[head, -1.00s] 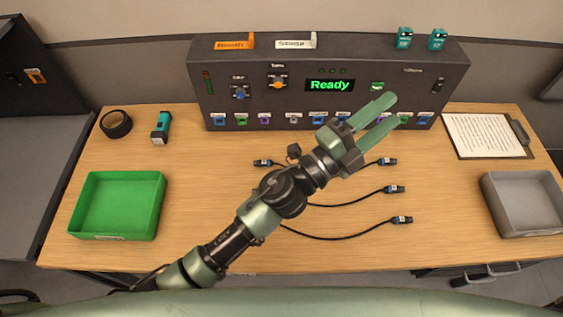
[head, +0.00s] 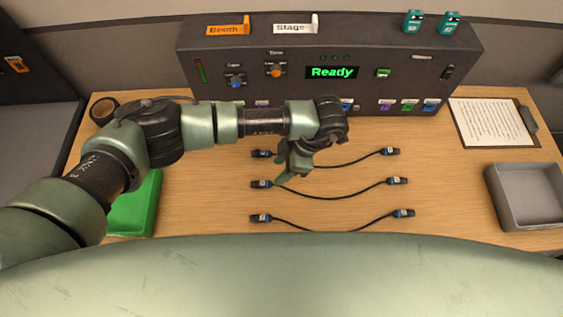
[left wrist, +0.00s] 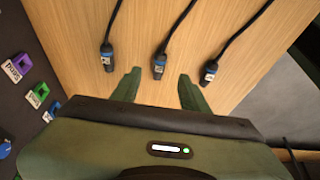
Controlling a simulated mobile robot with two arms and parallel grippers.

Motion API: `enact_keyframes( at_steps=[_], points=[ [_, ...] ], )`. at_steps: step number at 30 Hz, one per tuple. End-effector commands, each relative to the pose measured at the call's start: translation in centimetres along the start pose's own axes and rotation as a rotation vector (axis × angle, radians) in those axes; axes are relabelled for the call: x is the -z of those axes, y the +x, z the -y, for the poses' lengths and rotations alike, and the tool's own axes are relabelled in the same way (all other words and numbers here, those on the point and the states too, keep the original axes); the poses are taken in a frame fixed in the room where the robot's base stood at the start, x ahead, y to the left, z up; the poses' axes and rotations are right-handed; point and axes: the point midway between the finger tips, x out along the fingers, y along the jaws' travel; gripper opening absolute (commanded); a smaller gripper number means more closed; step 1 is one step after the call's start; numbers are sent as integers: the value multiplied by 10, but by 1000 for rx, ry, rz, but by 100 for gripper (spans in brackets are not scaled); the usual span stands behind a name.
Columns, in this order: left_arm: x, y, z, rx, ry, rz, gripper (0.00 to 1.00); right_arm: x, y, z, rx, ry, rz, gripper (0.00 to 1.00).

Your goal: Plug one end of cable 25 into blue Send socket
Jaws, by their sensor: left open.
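Three black cables lie on the table: a far one (head: 350,163), a middle one (head: 335,197) and a near one (head: 340,229). Each has blue-banded plugs with white tags; I cannot read which is 25. My left gripper (head: 287,168) points down beside the left plugs of the far and middle cables, open and empty. In the left wrist view, three plugs lie beyond its fingers (left wrist: 158,90), the middle plug (left wrist: 159,66) roughly between them. My arm hides several sockets. My right gripper is not in view.
The dark panel (head: 340,45) shows "Ready" and stands along the back. A green tray (head: 148,205) at left is partly behind my arm. A grey tray (head: 527,222) and a clipboard (head: 492,122) are at right.

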Motion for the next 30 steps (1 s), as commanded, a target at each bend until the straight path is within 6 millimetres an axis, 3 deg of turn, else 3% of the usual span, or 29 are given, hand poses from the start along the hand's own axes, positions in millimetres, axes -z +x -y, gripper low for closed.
enact_keyframes(
  at_steps=[8, 16, 21, 30],
  points=[
    [2, 17, -1, -2, -3, -8, 45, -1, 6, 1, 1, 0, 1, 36],
    [1, 55, 0, 0, -2, -7, 45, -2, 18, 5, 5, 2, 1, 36],
    [0, 80, -1, -3, 0, -6, 45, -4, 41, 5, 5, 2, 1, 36],
    [2, 90, -1, -1, -1, -4, 45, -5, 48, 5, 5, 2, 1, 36]
  ],
)
